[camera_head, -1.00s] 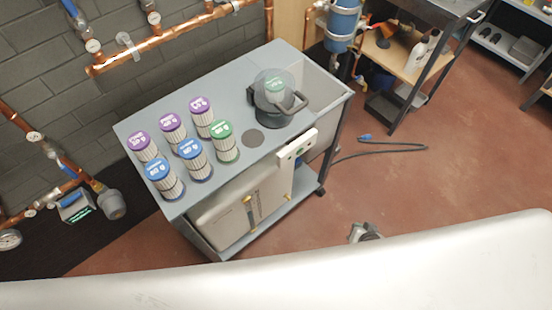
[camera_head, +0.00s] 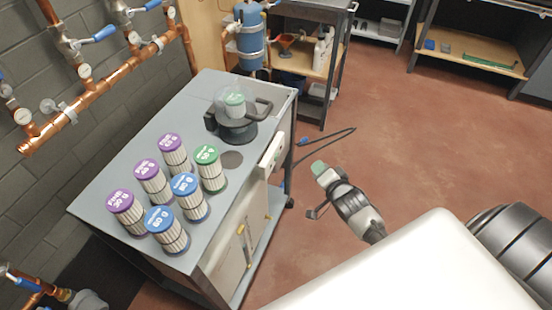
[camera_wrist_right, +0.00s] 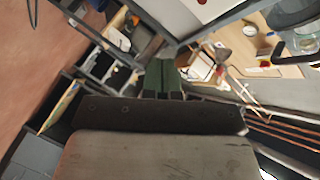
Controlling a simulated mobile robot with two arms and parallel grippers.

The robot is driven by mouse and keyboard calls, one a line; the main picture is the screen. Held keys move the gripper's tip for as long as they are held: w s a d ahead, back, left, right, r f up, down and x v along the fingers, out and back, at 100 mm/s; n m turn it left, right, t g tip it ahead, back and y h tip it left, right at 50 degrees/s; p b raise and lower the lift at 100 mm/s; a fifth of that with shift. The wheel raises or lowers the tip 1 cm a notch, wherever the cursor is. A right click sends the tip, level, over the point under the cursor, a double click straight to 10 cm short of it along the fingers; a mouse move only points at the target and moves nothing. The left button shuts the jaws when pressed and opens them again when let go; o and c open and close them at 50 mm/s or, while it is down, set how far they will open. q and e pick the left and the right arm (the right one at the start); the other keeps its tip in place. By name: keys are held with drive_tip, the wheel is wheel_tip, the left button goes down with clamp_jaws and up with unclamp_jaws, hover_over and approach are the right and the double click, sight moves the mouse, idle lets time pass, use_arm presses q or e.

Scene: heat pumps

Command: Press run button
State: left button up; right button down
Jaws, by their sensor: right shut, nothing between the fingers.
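A white control panel (camera_head: 272,160) is fixed to the right side of a grey cart (camera_head: 150,120), seen edge-on in the head view. Its small buttons are too slanted and small to tell apart, so I cannot single out the run button. My right gripper (camera_head: 318,168) is shut and empty, with green fingertips. It hangs over the floor to the right of the panel, apart from it. In the wrist view the closed green fingers (camera_wrist_right: 163,72) point towards shelves and benches, and the panel cannot be made out. My left gripper is not in view.
Several labelled filter cartridges (camera_head: 185,195) and a dark pot-like device with a clear dome (camera_head: 232,118) stand on the cart. A dark cable (camera_head: 325,143) lies on the floor behind the gripper. Copper pipes (camera_head: 100,90) line the left wall. The red-brown floor at right is open.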

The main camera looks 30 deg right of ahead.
sight(277, 157)
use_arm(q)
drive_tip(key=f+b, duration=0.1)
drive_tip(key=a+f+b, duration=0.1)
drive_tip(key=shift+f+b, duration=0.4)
use_arm(e)
drive_tip(key=w+a, duration=0.6)
drive_tip(key=shift+w, duration=0.35)
idle(1.4)
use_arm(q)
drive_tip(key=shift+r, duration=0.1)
use_arm(e)
drive_tip(key=shift+w+a, duration=0.25)
drive_tip(key=shift+w, duration=0.05)
drive_tip(key=shift+w+a, duration=0.25)
drive_tip(key=shift+w, duration=0.05)
idle(0.6)
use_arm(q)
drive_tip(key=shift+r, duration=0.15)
use_arm(e)
drive_tip(key=shift+s+d, duration=0.1)
use_arm(q)
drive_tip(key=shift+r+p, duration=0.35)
drive_tip(key=shift+p, duration=0.25)
use_arm(e)
drive_tip(key=shift+s+d, duration=0.4)
drive_tip(key=shift+s, duration=0.15)
